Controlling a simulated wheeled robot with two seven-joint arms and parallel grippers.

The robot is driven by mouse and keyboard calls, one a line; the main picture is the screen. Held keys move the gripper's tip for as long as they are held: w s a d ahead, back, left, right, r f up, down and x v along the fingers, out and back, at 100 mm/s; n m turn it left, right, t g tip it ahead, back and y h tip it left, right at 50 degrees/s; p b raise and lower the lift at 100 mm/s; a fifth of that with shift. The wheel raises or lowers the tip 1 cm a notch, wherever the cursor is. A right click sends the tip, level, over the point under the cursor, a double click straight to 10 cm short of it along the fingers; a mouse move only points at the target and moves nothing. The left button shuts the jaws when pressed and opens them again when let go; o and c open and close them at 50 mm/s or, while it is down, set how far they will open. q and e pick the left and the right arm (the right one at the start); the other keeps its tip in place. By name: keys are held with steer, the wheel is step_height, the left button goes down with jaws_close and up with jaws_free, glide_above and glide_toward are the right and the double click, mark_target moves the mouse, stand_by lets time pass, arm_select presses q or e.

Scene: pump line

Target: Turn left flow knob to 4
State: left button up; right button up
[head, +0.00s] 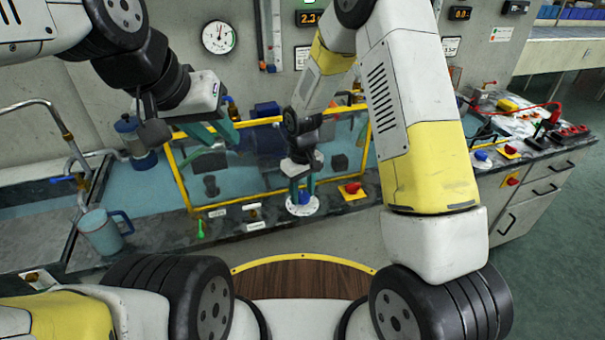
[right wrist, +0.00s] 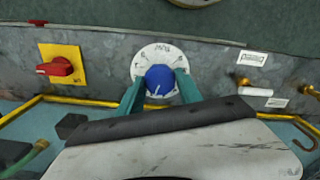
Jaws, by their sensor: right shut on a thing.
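The blue flow knob (right wrist: 160,79) sits on a round white dial plate (right wrist: 151,52) with small markings I cannot read surely. A white line on the knob points toward the lower side of the wrist picture. My right gripper (right wrist: 160,90) is shut on the knob, one green finger on each side. In the head view, the right gripper (head: 302,189) reaches down to the same knob (head: 304,197) on the bench's front face, and the dial plate (head: 300,210) shows below it. My left gripper (head: 211,133) is open and empty, raised above the bench at the left.
A red knob on a yellow plate (head: 352,190) is right of the dial. A yellow-framed clear guard (head: 185,185) stands behind. Brass fittings (right wrist: 252,87) are beside the dial. A blue jug (head: 103,232) stands at the left. A wall display (head: 309,17) appears to read 2.3.

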steer(key=o, duration=1.4)
steer(key=shift+r, duration=3.9)
steer(key=shift+r, duration=0.1)
step_height(320, 180, up, 10)
steer(key=m+t, duration=0.1)
steer(key=m, duration=0.1)
glide_above(303, 195)
steer(key=s+d, duration=0.2)
steer(key=d, duration=0.3)
steer(key=s+d+r+m+t, duration=0.1)
steer(key=s+d+r, duration=0.2)
steer(key=s, duration=0.3)
steer(key=s+d+r+m+t+y, duration=0.1)
steer(key=s+d+r+m+t, duration=0.1)
steer(key=s+r, duration=0.4)
steer(key=s+d+r+m+t+y, duration=0.1)
steer(key=s+d+r+t, duration=0.1)
steer(key=s+d+r, duration=0.2)
steer(key=shift+s+d+r+m, duration=0.1)
steer(key=shift+s+r+m, duration=0.1)
steer(key=shift+s+r, duration=0.25)
steer(key=shift+s+r+m, duration=0.2)
steer(key=shift+s+r, duration=0.05)
steer(key=shift+s, duration=0.35)
